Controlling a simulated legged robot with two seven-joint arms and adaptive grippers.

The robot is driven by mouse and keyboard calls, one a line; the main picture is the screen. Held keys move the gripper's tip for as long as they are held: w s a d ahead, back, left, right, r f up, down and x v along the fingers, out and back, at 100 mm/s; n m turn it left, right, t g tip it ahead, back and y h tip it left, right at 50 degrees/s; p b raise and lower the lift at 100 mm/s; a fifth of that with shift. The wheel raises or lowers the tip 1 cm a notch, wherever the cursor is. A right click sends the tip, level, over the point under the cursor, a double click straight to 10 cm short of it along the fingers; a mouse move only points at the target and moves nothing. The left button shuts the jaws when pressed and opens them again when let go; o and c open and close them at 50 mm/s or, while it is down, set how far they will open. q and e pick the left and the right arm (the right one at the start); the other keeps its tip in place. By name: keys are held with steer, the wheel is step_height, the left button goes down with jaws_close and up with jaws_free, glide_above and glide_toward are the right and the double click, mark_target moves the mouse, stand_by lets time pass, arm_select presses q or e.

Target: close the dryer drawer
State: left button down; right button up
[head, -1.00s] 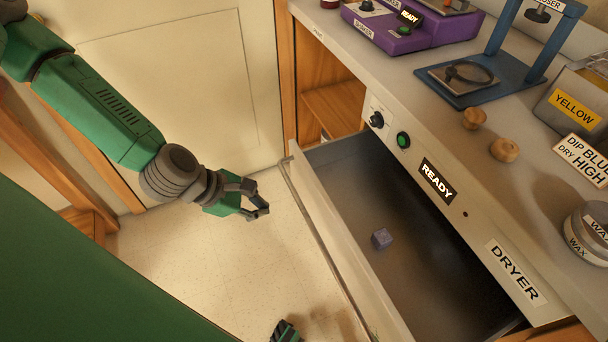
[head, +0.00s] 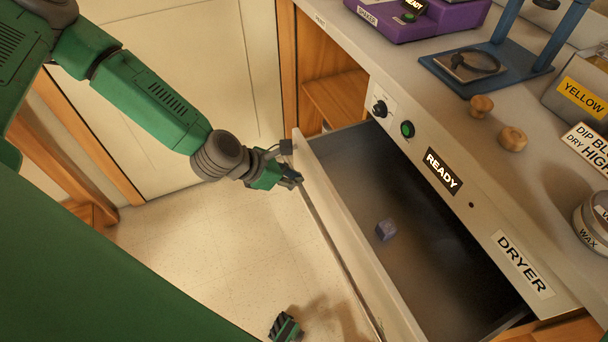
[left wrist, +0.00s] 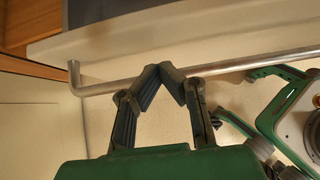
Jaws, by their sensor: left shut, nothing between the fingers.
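The dryer drawer (head: 362,255) stands open under the counter, its pale front toward me and its dark inside visible. A small purple-blue cube (head: 386,230) lies on its floor. A metal bar handle (head: 341,262) runs along the front; it also shows in the left wrist view (left wrist: 240,64). My left gripper (head: 292,178) is at the far end of the drawer front, by the handle. In the left wrist view its fingertips (left wrist: 165,70) meet, empty, overlapping the bar; contact is unclear. What looks like my right gripper (head: 285,326) shows partly at the bottom edge, its fingers unclear.
The dryer panel (head: 447,180) has a READY display, a black knob (head: 380,108) and a green button (head: 407,129). The counter holds a purple shaker (head: 430,22), a blue stand (head: 490,75) and wooden knobs (head: 512,139). The floor (head: 220,235) before the drawer is clear.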

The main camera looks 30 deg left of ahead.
mark_target(315, 174)
arm_select(q)
steer(key=shift+w+d, duration=0.5)
steer(key=shift+w, duration=0.25)
steer(key=shift+w+d+r, duration=0.1)
steer(key=shift+w+d, duration=0.05)
steer(key=shift+d, duration=0.15)
steer(key=shift+w+d, duration=0.3)
steer(key=shift+w, duration=0.2)
steer(key=w+d+b, duration=0.3)
steer(key=w+d, duration=1)
steer(key=w, duration=0.3)
steer(key=shift+w+r, duration=0.15)
steer(key=shift+w, duration=0.25)
